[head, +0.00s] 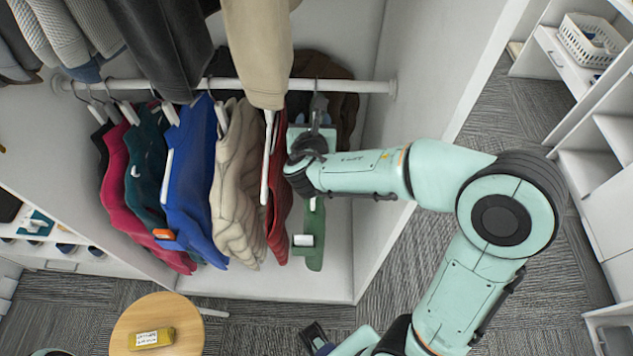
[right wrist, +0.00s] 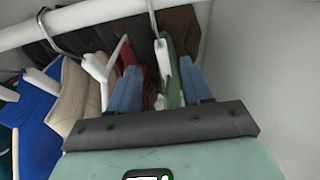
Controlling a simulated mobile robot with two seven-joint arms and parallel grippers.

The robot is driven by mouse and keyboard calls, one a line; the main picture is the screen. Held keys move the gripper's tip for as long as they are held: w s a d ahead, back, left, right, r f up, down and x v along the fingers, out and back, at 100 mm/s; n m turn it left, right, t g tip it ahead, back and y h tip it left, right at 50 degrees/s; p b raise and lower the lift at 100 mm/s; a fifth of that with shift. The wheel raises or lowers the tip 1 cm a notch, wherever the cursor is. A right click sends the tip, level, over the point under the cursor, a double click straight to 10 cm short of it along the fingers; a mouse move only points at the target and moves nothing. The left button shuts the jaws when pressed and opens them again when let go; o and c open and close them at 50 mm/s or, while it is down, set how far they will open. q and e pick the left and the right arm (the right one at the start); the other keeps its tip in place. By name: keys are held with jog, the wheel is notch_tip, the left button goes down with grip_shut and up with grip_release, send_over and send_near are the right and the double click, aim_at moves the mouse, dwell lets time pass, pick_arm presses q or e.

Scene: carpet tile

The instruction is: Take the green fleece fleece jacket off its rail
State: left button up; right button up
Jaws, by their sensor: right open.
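The green fleece jacket (head: 313,236) hangs at the right end of the clothes on the white rail (head: 352,86). My right arm hides its upper part in the head view. In the right wrist view the jacket (right wrist: 172,76) and its white hanger show between the blue fingers of my right gripper (right wrist: 160,88). These fingers are open and some red cloth also shows between them. Whether they touch the jacket is unclear. A dark and blue part of mine at the bottom of the head view looks like my left gripper (head: 318,340); its jaws are unclear.
A red garment (head: 278,190) hangs just left of the green jacket, then a beige one (head: 238,185) and a blue one (head: 192,185). The closet's side wall (head: 410,130) stands close on the right. A round wooden table (head: 180,335) stands at the lower left.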

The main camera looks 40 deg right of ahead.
jog(key=x, duration=0.4)
jog(key=shift+p+x, duration=0.3)
jog(key=shift+x, duration=2.55)
jog(key=shift+d+r, duration=0.1)
jog(key=shift+r, duration=0.1)
grip_shut()
